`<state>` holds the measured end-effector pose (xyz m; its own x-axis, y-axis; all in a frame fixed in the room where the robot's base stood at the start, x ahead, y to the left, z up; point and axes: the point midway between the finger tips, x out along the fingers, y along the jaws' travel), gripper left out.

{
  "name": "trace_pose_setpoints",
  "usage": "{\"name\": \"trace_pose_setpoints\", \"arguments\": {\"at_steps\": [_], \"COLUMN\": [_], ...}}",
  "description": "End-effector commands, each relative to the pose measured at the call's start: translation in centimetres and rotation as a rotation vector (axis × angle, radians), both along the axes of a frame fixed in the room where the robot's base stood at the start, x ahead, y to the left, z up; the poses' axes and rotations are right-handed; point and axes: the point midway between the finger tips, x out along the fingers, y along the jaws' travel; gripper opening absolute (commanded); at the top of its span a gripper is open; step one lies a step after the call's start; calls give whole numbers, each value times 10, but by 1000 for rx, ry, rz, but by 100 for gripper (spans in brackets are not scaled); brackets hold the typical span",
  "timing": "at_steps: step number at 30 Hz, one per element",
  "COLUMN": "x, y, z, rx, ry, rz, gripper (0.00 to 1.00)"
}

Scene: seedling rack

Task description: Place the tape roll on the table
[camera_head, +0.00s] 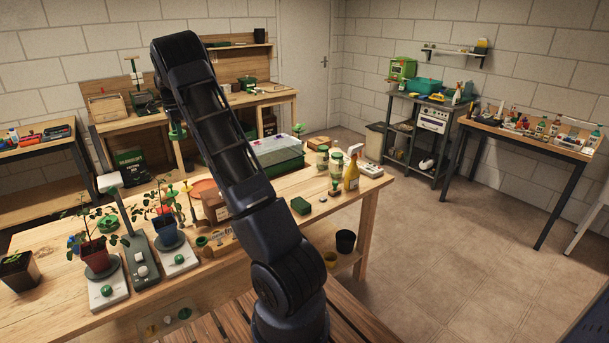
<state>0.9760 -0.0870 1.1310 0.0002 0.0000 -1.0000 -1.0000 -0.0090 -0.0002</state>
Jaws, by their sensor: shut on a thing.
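My gripper (176,123) hangs at the end of my raised arm, left of centre and partly hidden by my arm links. It is shut on a small green thing (177,132), which looks like the tape roll, though its shape is hard to make out. It is in the air, above the far side of the near wooden table (75,262) as the picture shows it. The fingers are too small to see clearly.
Bottles, including a yellow spray bottle (352,172), stand at the right end. Bare wood shows at the front left and around a green block (301,205).

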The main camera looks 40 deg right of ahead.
Motion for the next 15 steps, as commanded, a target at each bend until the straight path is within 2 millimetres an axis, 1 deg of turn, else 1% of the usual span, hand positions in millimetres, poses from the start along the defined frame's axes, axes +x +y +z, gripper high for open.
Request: {"name": "trace_pose_setpoints", "arguments": {"at_steps": [1,2,3,5,6,8,9,14,15], "x": [-2,-4,-7,-11,-15,-22,-26,-50,-57], "y": [-25,-38,-55,-80,-98,-123,-140,-205,-221], "z": [-2,-4,-6,-9,-12,-16,-19,-32,-35], "rx": [-1,-1,-1,0,0,0,-1,0,0], "ry": [1,1,1,0,1,1,1,1,1], "rz": [-38,-60,-92,-142,-178,-234,-271,-431,-474], "gripper": [40,40,40,40,40,40,40,40,40]}}
